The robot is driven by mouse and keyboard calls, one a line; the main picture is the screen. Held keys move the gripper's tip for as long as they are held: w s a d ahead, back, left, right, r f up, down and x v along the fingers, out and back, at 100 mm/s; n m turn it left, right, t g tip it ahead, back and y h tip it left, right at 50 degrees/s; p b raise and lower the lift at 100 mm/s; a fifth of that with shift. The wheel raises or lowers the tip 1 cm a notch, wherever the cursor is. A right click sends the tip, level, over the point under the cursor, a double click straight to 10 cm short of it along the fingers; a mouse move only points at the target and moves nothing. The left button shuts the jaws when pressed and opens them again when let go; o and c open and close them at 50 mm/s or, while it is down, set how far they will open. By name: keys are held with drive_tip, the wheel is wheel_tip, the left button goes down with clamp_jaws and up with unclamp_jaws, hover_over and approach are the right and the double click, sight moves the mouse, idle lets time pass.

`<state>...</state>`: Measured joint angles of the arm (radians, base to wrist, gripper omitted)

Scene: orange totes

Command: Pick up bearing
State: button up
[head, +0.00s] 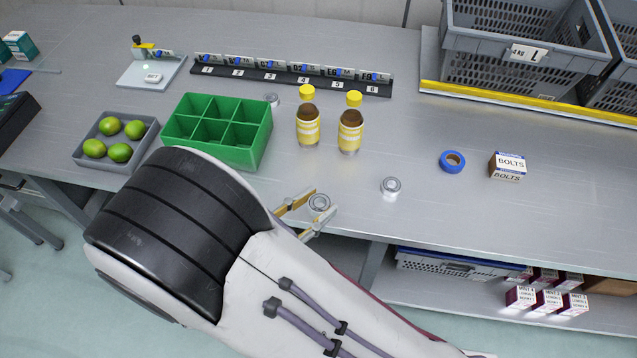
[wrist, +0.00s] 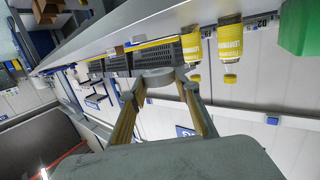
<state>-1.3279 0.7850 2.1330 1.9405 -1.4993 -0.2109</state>
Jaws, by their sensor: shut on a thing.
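My gripper (head: 321,200) is shut on a silver ring-shaped bearing (head: 319,203) at the front edge of the bench, with a yellowish finger on each side of it. In the wrist view the bearing (wrist: 158,76) sits between the two fingertips, apparently clear of the bench. A second bearing (head: 391,187) stands on the bench to the right of my gripper. A third bearing (head: 271,99) is partly hidden beside the green divided bin (head: 258,143).
Two yellow-labelled bottles (head: 308,127) stand behind my gripper. A blue tape roll (head: 452,161) and a bolts box (head: 507,167) lie to the right. A grey tray (head: 150,135) of green fruit is at left. Grey crates (head: 520,73) stand at back right. The front right bench is clear.

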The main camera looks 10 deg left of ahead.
drive_tip(key=s, duration=0.8)
idle(0.9)
drive_tip(key=w+d+r+n+t+y, duration=0.1)
drive_tip(key=w+r+n+y, duration=0.15)
drive_tip(key=w+r, duration=0.6)
drive_tip(key=w+d+r+n+t+y, duration=0.1)
drive_tip(key=w+r+n+y, duration=0.2)
drive_tip(key=w, duration=1)
drive_tip(key=w+r+n+t+y, duration=0.1)
drive_tip(key=w+r+y, duration=0.2)
drive_tip(key=w+r, duration=0.6)
drive_tip(key=w+d+f+y, duration=0.1)
drive_tip(key=w+d+f, duration=0.1)
drive_tip(key=w+d, duration=0.55)
drive_tip(key=s+d+f, duration=0.1)
drive_tip(key=d+f, duration=0.4)
drive_tip(key=d, duration=0.3)
drive_tip(key=s+d+f, duration=0.1)
drive_tip(key=d+f, duration=0.4)
drive_tip(key=d, duration=0.3)
drive_tip(key=shift+s+d, duration=0.2)
drive_tip(key=shift+s, duration=0.1)
